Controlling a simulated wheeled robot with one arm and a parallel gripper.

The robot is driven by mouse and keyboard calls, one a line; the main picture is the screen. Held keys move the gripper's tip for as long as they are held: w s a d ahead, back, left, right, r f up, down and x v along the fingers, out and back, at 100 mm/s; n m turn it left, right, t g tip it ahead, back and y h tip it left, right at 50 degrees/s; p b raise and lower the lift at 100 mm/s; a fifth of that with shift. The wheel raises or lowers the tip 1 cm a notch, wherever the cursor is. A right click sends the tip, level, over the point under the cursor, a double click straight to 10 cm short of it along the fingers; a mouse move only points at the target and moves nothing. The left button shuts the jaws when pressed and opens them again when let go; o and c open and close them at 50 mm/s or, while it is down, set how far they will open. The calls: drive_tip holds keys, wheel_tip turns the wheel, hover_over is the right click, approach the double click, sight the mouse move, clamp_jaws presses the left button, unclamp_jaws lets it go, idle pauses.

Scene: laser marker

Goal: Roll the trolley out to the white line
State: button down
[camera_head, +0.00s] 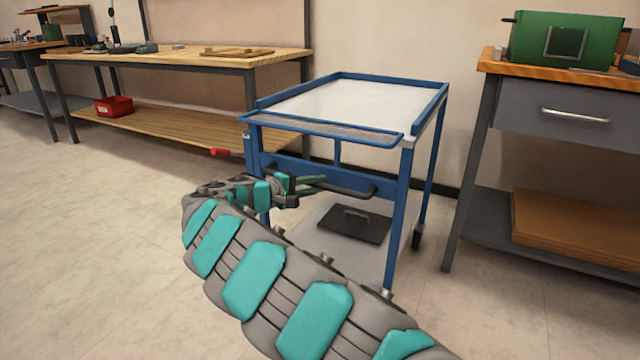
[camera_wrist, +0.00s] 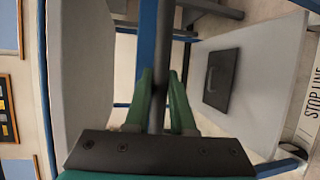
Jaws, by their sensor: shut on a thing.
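The blue-framed trolley (camera_head: 422,117) stands between two workbenches, with a pale top tray and a lower shelf (camera_wrist: 255,60). A dark push handle (camera_head: 352,190) crosses its near side below the top. My gripper (camera_head: 318,184) is shut on this handle. In the wrist view the green fingers of my gripper (camera_wrist: 161,88) lie on either side of the grey bar. A white strip lettered "STOP LINE" (camera_wrist: 312,92) shows on the floor at the right edge of the wrist view, beyond the lower shelf. The head view does not show it.
A dark flat case (camera_head: 354,224) lies on the lower shelf. A red-tipped lever (camera_head: 220,152) sticks out at the trolley's left. A wooden bench (camera_head: 185,60) is behind left; a drawer bench (camera_head: 560,85) stands close on the right. The floor (camera_head: 90,240) at left is clear.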

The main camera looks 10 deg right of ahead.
drive_tip(key=shift+s+a+f, duration=0.1)
drive_tip(key=shift+s+a, duration=0.1)
drive_tip(key=shift+s, duration=0.05)
drive_tip(key=c, duration=0.8)
unclamp_jaws()
drive_tip(key=shift+o, duration=0.2)
drive_tip(key=v, duration=0.7)
drive_tip(key=shift+s+a+p, duration=0.2)
drive_tip(key=shift+a+p, duration=0.1)
drive_tip(key=shift+a, duration=0.05)
drive_tip(key=shift+d+r, duration=0.1)
drive_tip(key=shift+r, duration=0.1)
